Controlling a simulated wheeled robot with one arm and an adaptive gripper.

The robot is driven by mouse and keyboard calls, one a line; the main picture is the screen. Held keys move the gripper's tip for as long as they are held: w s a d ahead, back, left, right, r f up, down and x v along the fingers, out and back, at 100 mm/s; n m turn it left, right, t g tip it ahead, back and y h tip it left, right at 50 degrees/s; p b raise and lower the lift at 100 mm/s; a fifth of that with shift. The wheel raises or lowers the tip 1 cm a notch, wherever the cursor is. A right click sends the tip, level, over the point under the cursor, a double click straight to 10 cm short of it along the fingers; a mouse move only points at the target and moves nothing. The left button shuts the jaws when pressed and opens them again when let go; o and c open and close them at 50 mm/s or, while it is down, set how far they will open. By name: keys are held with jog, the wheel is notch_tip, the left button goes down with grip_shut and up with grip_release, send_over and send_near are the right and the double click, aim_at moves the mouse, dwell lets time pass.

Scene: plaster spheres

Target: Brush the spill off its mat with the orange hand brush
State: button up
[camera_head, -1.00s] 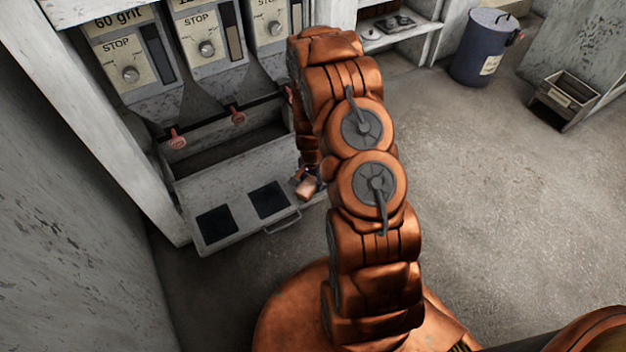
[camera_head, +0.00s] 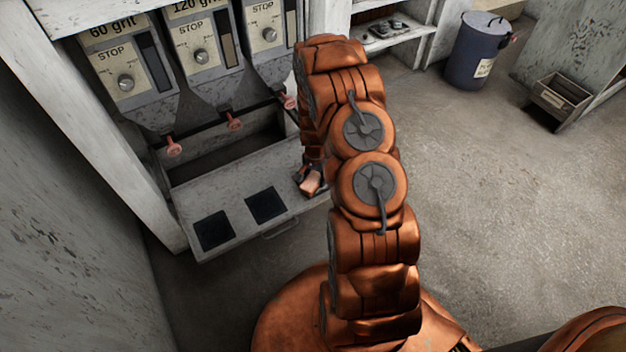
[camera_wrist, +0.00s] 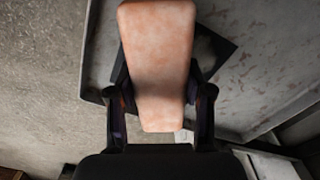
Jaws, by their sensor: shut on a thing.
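My gripper (camera_wrist: 160,93) is shut on the orange hand brush (camera_wrist: 160,50), whose pale orange block lies between the two fingers in the wrist view. In the head view the brush (camera_head: 312,183) shows at the right part of the pale tray, beside my arm. A dark mat (camera_wrist: 227,52) lies partly behind the brush in the wrist view. A faint greyish patch on it may be the spill; the brush hides part of it. Two dark square mats, a left one (camera_head: 213,230) and a middle one (camera_head: 265,205), look bare in the head view.
The mats lie on a pale tray (camera_head: 240,231) with a front handle, below hoppers (camera_head: 205,45) with pink-knobbed levers (camera_head: 234,122). A blue bin (camera_head: 477,52) and a small box (camera_head: 559,98) stand at right. The floor at right is clear.

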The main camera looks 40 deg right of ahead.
aim_at(308, 184)
dwell(0.3)
jog(key=shift+s+a+r+p, duration=0.2)
jog(key=shift+a+r, duration=0.15)
jog(key=shift+a, duration=0.15)
jog(key=shift+s+a+r+p, duration=0.2)
jog(key=shift+a+r, duration=0.15)
jog(key=shift+a, duration=0.1)
jog(key=shift+f, duration=0.75)
dwell(0.3)
jog(key=shift+s+a+p, duration=0.2)
jog(key=shift+s+a, duration=0.05)
jog(key=shift+a, duration=0.3)
jog(key=shift+s+a+p, duration=0.15)
jog(key=shift+s+a, duration=0.1)
jog(key=shift+a, duration=0.25)
jog(key=shift+w+d, duration=0.3)
jog(key=shift+d, duration=0.4)
jog(key=shift+w+d, duration=0.35)
jog(key=shift+d, duration=0.3)
jog(key=shift+w+d, duration=0.3)
jog(key=shift+d, duration=0.4)
